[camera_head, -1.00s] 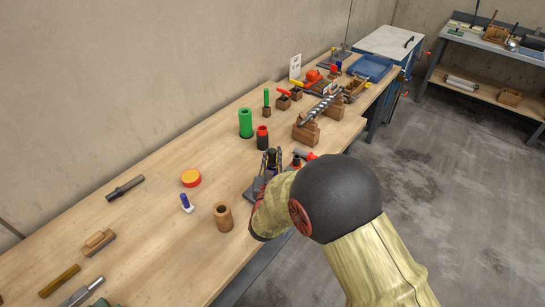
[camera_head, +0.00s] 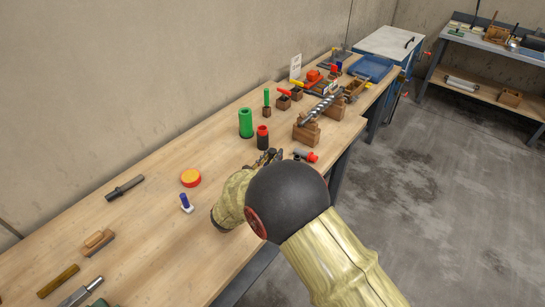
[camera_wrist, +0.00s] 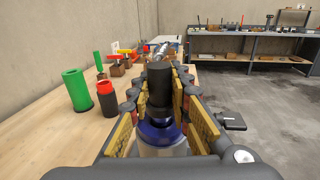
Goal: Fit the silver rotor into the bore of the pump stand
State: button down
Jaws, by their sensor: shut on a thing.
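In the head view my gripper (camera_head: 265,158) is above the near bench edge, partly hidden by my arm. I cannot clearly make out the pump stand or its bore; the area in front of my gripper is covered by my arm.
A black-and-red cylinder (camera_head: 262,138) and a green cylinder (camera_head: 245,123) stand behind. A helical shaft (camera_head: 322,107) rests on wooden blocks (camera_head: 306,132). The left bench (camera_head: 150,235) has clear room.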

jog(key=m+g+h, duration=0.3)
jog(key=h, duration=0.1)
jog(key=shift+m+g+h+b, duration=0.3)
jog(key=shift+m+g+b, duration=0.1)
jog(key=shift+w+a+f+m+g+h, duration=0.1)
jog(key=shift+m+g+h, duration=0.5)
jog(key=shift+g, duration=0.1)
jog(key=shift+m+g+h+b, duration=0.3)
jog(key=shift+m+g+h, duration=0.35)
jog(key=shift+m+g, duration=0.5)
jog(key=shift+m+g+h+b, duration=0.3)
jog(key=shift+m+g+h, duration=0.4)
jog(key=shift+g, duration=0.85)
jog(key=c, duration=1.6)
grip_release()
jog(key=shift+o, duration=0.2)
jog(key=shift+f, duration=0.15)
